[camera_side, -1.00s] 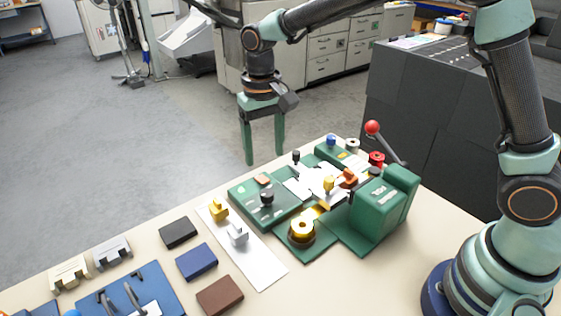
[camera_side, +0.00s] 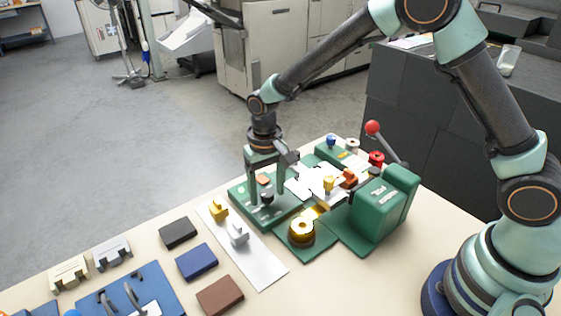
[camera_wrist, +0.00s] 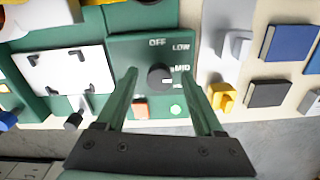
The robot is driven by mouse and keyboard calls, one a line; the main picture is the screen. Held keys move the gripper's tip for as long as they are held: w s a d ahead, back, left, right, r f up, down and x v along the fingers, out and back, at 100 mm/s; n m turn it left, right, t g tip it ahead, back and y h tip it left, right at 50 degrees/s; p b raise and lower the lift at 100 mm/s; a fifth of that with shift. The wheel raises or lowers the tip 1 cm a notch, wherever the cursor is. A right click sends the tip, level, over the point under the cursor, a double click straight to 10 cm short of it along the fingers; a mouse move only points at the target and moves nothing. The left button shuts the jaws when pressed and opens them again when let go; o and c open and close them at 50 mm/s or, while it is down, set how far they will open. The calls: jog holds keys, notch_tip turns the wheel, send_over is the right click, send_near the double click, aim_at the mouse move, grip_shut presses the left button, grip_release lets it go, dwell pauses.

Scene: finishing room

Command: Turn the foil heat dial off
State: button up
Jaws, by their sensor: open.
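The foil heat dial is a round dark knob (camera_wrist: 160,77) on a green panel (camera_wrist: 142,50) marked OFF, LOW and MID in the wrist view. A small pale mark shows at the knob's lower right; I cannot read its exact setting. The dial also shows in the side view (camera_side: 266,198). My gripper (camera_wrist: 160,74) is open, with one green finger on each side of the dial in the wrist view. In the side view my gripper (camera_side: 266,202) points down over the panel. Whether the fingers touch the knob cannot be told.
An orange button (camera_wrist: 140,108) and a lit green lamp (camera_wrist: 176,109) sit near the dial. A yellow clip (camera_wrist: 222,97) and a brass ring (camera_side: 302,226) are close by. A red-knobbed lever (camera_side: 372,128) rises behind the green press housing (camera_side: 378,212).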

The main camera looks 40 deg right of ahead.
grip_shut()
jog(key=shift+n, duration=0.4)
jog(key=n, duration=0.3)
jog(key=shift+n, duration=0.4)
jog(key=n, duration=0.4)
jog(key=shift+n, duration=0.3)
jog(key=n, duration=0.8)
jog(key=shift+w+n, duration=0.1)
jog(key=shift+n, duration=0.2)
